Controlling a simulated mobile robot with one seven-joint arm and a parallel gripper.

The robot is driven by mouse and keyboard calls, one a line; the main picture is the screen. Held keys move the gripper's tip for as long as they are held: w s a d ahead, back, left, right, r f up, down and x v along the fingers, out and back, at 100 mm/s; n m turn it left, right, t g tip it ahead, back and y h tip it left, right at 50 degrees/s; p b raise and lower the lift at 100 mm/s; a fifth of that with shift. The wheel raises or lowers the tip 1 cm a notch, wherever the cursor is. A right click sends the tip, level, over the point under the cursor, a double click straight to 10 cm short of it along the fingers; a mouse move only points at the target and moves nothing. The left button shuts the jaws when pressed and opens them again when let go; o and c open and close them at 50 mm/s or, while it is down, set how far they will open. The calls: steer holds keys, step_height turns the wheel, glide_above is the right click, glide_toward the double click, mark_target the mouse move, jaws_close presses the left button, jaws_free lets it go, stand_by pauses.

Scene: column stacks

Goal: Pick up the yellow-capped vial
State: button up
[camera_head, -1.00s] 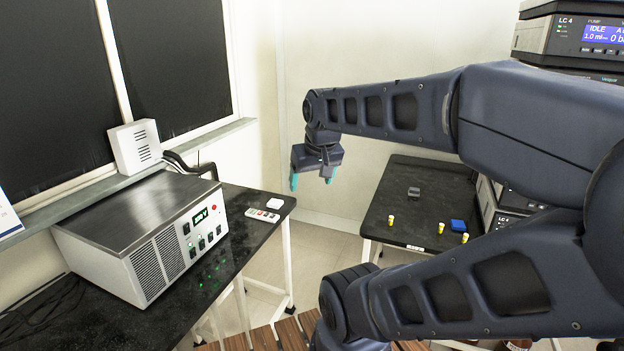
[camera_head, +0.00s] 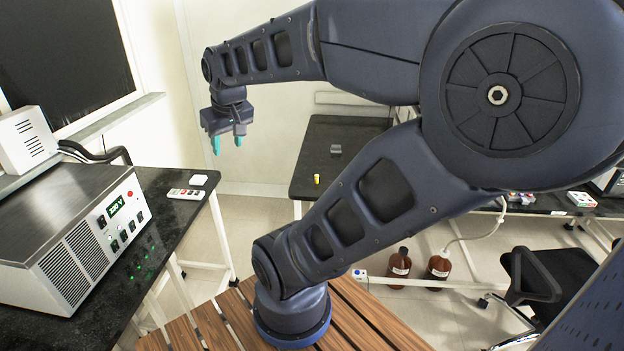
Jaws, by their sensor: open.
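One yellow-capped vial (camera_head: 317,179) stands upright near the left front corner of the black-topped table (camera_head: 307,160). Its small size hides detail. My gripper (camera_head: 228,146) hangs from my arm to the left of that table, with its two teal fingertips pointing down and apart. It is open and empty, well away from the vial. My own arm covers the right part of the table top, where other vials may be hidden.
A small grey block (camera_head: 336,150) sits on the same table. On the left bench are a power supply box (camera_head: 75,235), a remote-like strip (camera_head: 187,194) and a white pad (camera_head: 199,180). Brown bottles (camera_head: 400,263) and a black chair (camera_head: 552,285) stand at lower right.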

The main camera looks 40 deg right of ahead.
steer(key=w+d+f+n+g+h, duration=0.15)
steer(key=w+d+n, duration=0.35)
steer(key=w+d, duration=0.65)
steer(key=n+g, duration=0.3)
steer(key=n, duration=0.9)
glide_above(317, 175)
steer(key=a, duration=0.1)
step_height(317, 175, down, 36)
steer(key=shift+s+a+r, duration=0.15)
steer(key=shift+d+f, duration=0.2)
steer(key=shift+f, duration=0.75)
steer(key=shift+d+f, duration=0.2)
steer(key=shift+f, duration=0.7)
steer(key=shift+d+f, duration=0.2)
steer(key=shift+f, duration=0.75)
jaws_close()
